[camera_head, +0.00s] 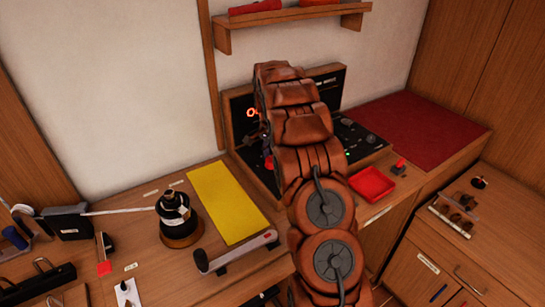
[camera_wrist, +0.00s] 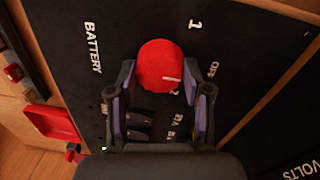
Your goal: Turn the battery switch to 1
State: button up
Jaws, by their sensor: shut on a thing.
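The battery switch is a round red knob (camera_wrist: 160,64) on a black panel (camera_wrist: 262,45) in the wrist view. White lettering reads BATTERY to its left, 1 above right, OFF to its right and part of a 2 below it. A short white mark on the knob's lower right lies nearest OFF and 2; its exact setting is hard to tell. My gripper (camera_wrist: 166,76) is shut on the knob, one finger at each side. In the head view a bit of red knob (camera_head: 268,162) shows beside my arm, which hides my gripper and much of the panel (camera_head: 240,110).
A red tray (camera_head: 371,186) and a small red-topped switch (camera_head: 399,166) sit right of the panel. A yellow mat (camera_head: 226,202), a black winch (camera_head: 178,216) and a lever handle (camera_head: 236,252) lie on the left counter. A shelf (camera_head: 290,22) is above.

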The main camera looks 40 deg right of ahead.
jog(key=shift+f+n+b, duration=0.15)
jog(key=shift+n+b, duration=0.15)
jog(key=shift+b, duration=0.3)
jog(key=shift+f+n+b, duration=0.1)
jog(key=shift+n+b, duration=0.5)
jog(key=shift+b, duration=0.2)
jog(key=n+b, duration=0.2)
jog(key=shift+n+b, duration=0.3)
jog(key=shift+b, duration=0.05)
jog(key=n+b, duration=0.2)
jog(key=n, duration=0.1)
jog(key=shift+a+n+b, duration=0.1)
jog(key=shift+n+b, duration=0.2)
jog(key=shift+r+n+h+b, duration=0.15)
jog(key=shift+n+b, duration=0.25)
jog(key=shift+n, duration=0.55)
jog(key=shift+r+n+h+b, duration=0.15)
jog(key=shift+n+b, duration=0.25)
jog(key=shift+n, duration=0.55)
jog(key=o, duration=1.2)
